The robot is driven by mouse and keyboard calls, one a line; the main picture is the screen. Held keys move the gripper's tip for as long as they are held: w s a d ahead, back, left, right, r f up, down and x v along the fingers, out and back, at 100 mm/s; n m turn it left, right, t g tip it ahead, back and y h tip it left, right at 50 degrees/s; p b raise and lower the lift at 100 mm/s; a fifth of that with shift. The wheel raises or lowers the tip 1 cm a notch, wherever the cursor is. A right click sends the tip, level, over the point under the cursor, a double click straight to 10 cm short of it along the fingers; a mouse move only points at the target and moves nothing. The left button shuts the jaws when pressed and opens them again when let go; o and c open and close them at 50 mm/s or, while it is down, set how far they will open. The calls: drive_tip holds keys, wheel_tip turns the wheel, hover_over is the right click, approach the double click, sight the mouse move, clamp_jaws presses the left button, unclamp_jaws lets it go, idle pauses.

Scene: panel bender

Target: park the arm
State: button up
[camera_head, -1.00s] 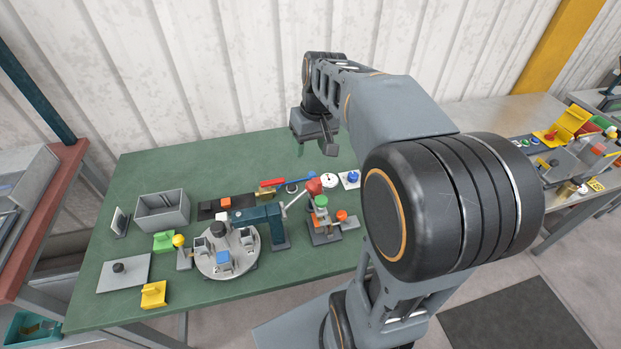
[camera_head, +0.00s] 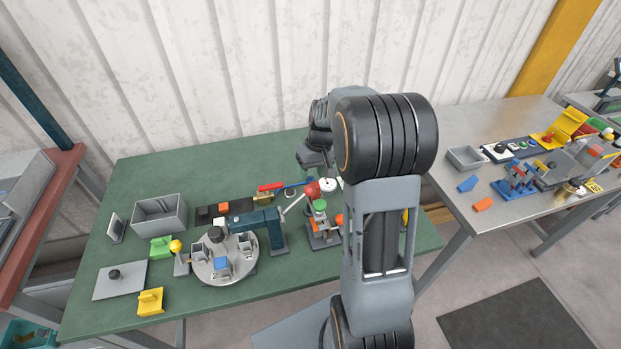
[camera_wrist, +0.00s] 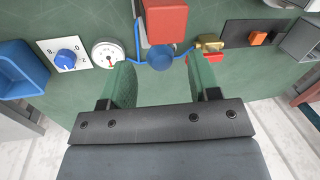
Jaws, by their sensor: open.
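My arm stands upright over the front right of the green table (camera_head: 150,328) in the head view, its links hiding part of the right side. My gripper (camera_wrist: 165,85) shows in the wrist view with its two green fingers apart and nothing between them. The fingertips point toward the dial gauge (camera_wrist: 107,54) and the blue round knob (camera_wrist: 160,60). In the head view the gripper end (camera_head: 314,155) hangs above the back of the green table, partly hidden behind my arm.
The green table carries a grey bin (camera_head: 160,214), a round turntable (camera_head: 215,272), a teal press (camera_head: 270,222) and a red-knobbed lever (camera_head: 312,189). A metal table (camera_head: 490,205) with several fixtures stands to the right. The wall is close behind.

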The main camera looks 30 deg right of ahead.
sight(310, 180)
drive_tip(key=shift+a+f, duration=0.15)
drive_tip(key=shift+f, duration=0.6)
drive_tip(key=shift+a+f, duration=0.15)
drive_tip(key=shift+f, duration=0.6)
clamp_jaws()
